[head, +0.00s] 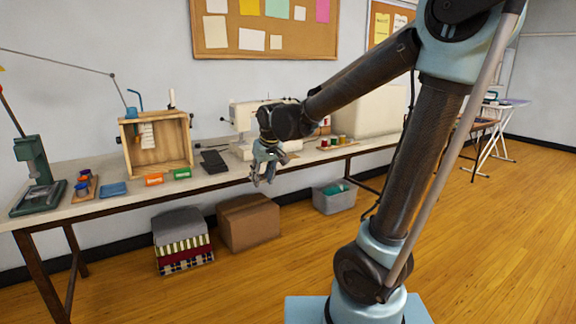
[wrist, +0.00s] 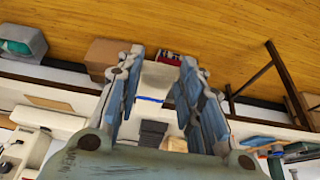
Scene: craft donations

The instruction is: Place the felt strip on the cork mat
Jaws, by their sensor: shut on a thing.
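My gripper (head: 266,168) hangs in front of the table's front edge, near the sewing machine. In the wrist view its two fingers (wrist: 161,65) are apart, with a thin blue strip (wrist: 150,99) spanning the gap between them. This looks like the felt strip, seen edge-on and held. I cannot make the strip out in the head view. A flat tan rectangle (wrist: 48,103), which looks like the cork mat, lies on the table near its front edge, left of the fingers in the wrist view. I cannot pick it out in the head view.
A cardboard box (head: 248,222) and a grey bin (head: 335,203) are on the floor.

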